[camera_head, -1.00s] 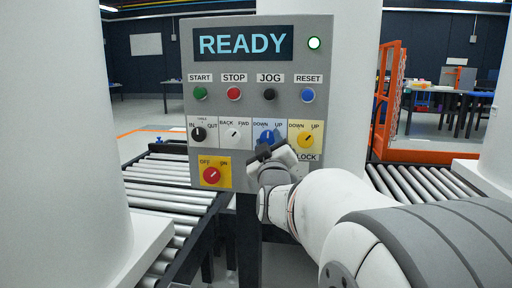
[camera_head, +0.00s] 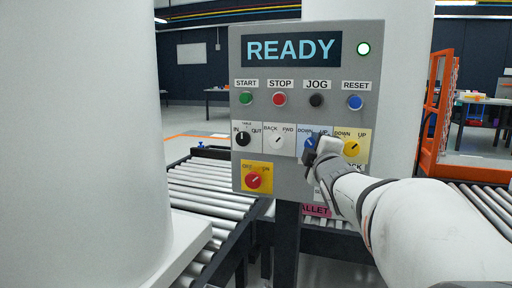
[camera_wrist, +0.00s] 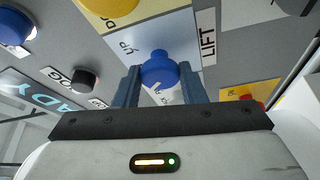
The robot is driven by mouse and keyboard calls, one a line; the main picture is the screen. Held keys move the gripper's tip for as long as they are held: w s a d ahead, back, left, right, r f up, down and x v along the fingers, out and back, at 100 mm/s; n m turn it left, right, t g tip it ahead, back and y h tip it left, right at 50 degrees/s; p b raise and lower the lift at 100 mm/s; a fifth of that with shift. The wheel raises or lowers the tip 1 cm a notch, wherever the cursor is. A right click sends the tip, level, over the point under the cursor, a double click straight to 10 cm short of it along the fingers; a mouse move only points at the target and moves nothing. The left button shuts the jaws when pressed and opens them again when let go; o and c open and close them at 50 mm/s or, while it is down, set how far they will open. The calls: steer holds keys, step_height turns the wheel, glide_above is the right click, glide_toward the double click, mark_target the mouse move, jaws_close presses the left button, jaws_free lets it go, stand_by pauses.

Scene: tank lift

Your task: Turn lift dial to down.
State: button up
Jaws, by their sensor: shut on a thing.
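The blue lift dial (camera_head: 309,142) is on the grey control panel (camera_head: 385,60), on a light-blue plate marked DOWN and UP. In the head view my gripper (camera_head: 316,151) covers part of it. In the wrist view the blue dial (camera_wrist: 160,70) sits between the two fingers of my gripper (camera_wrist: 160,78), which are shut on it from both sides. The LIFT label (camera_wrist: 208,42) shows beside the dial there.
A yellow dial (camera_head: 351,147) sits close to the right, a white dial (camera_head: 277,141) to the left. START, STOP, JOG and RESET buttons are above; a red OFF/ON dial (camera_head: 253,180) is at lower left. The screen (camera_head: 292,48) reads READY. Roller conveyors (camera_head: 205,185) flank the panel.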

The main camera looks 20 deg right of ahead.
stand_by(0.6)
steer(key=o, duration=1)
